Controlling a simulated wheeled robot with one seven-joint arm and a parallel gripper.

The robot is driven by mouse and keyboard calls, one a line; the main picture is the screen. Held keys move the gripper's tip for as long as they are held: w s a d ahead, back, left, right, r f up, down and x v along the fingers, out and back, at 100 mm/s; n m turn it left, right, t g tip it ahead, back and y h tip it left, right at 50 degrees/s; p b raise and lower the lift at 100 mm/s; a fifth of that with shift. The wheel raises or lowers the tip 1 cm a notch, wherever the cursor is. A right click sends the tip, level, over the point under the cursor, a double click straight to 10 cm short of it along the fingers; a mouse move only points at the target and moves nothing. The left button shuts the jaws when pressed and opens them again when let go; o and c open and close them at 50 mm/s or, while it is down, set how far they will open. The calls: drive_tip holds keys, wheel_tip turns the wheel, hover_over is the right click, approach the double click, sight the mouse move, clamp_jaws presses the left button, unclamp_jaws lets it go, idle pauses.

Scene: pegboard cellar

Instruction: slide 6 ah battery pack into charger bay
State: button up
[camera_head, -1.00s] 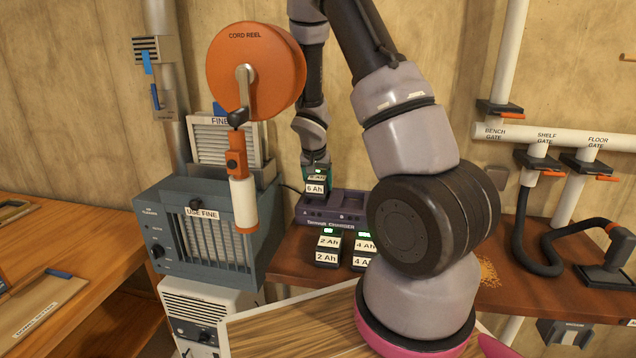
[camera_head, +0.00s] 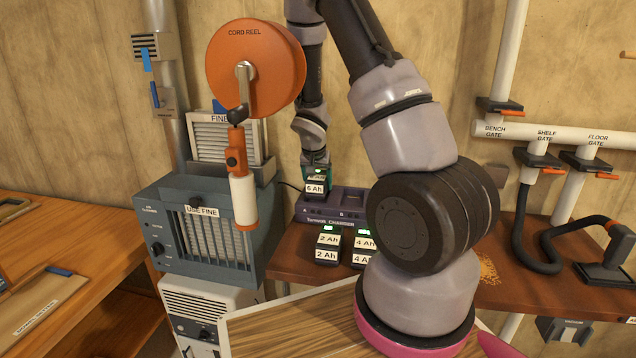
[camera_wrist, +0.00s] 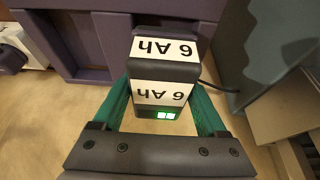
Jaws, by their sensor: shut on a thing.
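The 6 Ah battery pack (camera_head: 316,187) is dark with white labels and a lit green indicator. My gripper (camera_head: 316,170) is shut on it, with a green finger on each side in the wrist view (camera_wrist: 160,105). The purple charger (camera_head: 345,207) stands on the brown shelf, with bays marked A and B. In the head view the pack is at the charger's left end, over the bay A side. In the wrist view the pack's far end overlaps the charger's edge (camera_wrist: 100,40). I cannot tell whether it touches the bay.
The 2 Ah pack (camera_head: 328,245) and the 4 Ah pack (camera_head: 364,248) stand in front of the charger. The blue-grey air cleaner (camera_head: 205,240) is close on the left. The orange cord reel (camera_head: 255,70) hangs above it. My arm hides the shelf's middle.

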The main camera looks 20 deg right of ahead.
sight(319, 174)
drive_tip(key=shift+f, duration=0.5)
idle(0.7)
drive_tip(key=o, duration=1.5)
drive_tip(key=shift+c, duration=1.2)
drive_tip(key=shift+o, duration=1)
drive_tip(key=shift+r, duration=3)
drive_tip(key=shift+s, duration=0.1)
